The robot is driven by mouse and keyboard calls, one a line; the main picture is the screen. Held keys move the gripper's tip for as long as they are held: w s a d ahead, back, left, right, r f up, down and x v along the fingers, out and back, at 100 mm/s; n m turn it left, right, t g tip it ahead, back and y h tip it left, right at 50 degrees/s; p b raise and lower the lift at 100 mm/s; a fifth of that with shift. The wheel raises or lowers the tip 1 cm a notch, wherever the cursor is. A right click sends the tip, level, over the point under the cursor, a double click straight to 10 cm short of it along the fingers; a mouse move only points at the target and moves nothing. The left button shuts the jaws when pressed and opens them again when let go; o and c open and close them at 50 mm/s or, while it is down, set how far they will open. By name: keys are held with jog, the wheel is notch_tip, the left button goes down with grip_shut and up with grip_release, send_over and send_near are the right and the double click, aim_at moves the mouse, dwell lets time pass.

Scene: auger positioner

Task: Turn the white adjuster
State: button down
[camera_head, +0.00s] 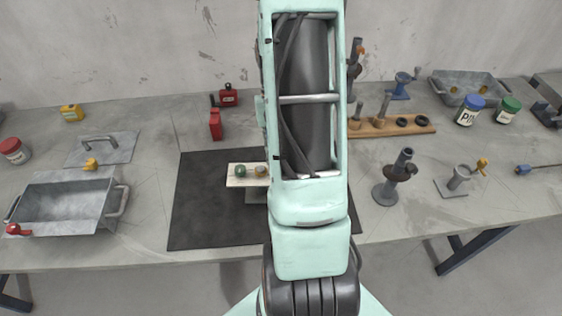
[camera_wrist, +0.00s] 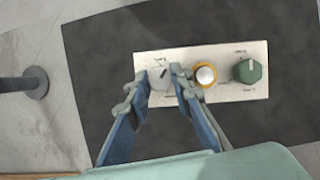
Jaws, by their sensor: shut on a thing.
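The white adjuster (camera_wrist: 159,79) is a pale round knob with a dark pointer mark, at the left end of a cream panel (camera_wrist: 221,94) in the wrist view. My gripper (camera_wrist: 159,76) has one finger on each side of this knob and is shut on it. The dark pointer is towards the knob's upper right. In the head view, the panel (camera_head: 233,182) shows only in part, and my arm hides the white adjuster and my gripper.
An orange-ringed knob with a white cap (camera_wrist: 205,75) sits close to my right finger, with a green knob (camera_wrist: 247,71) beyond it. The panel stands over a dark mat (camera_head: 205,215). A grey stand (camera_head: 392,184) and a metal tray (camera_head: 65,205) flank the mat.

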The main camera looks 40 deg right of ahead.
jog(key=n+h, duration=0.1)
jog(key=n, duration=0.2)
jog(key=shift+a+n, duration=0.15)
jog(key=shift+n, duration=0.15)
jog(key=shift+a+n+g+h, duration=0.15)
jog(key=shift+n+h, duration=0.25)
jog(key=shift+n, duration=0.45)
jog(key=shift+d+n+g+h, duration=0.15)
jog(key=shift+n+h, duration=0.25)
jog(key=shift+n, duration=0.45)
jog(key=shift+a, duration=0.1)
jog(key=c, duration=1.7)
grip_release()
jog(key=shift+w+r, duration=0.1)
jog(key=v, duration=1.2)
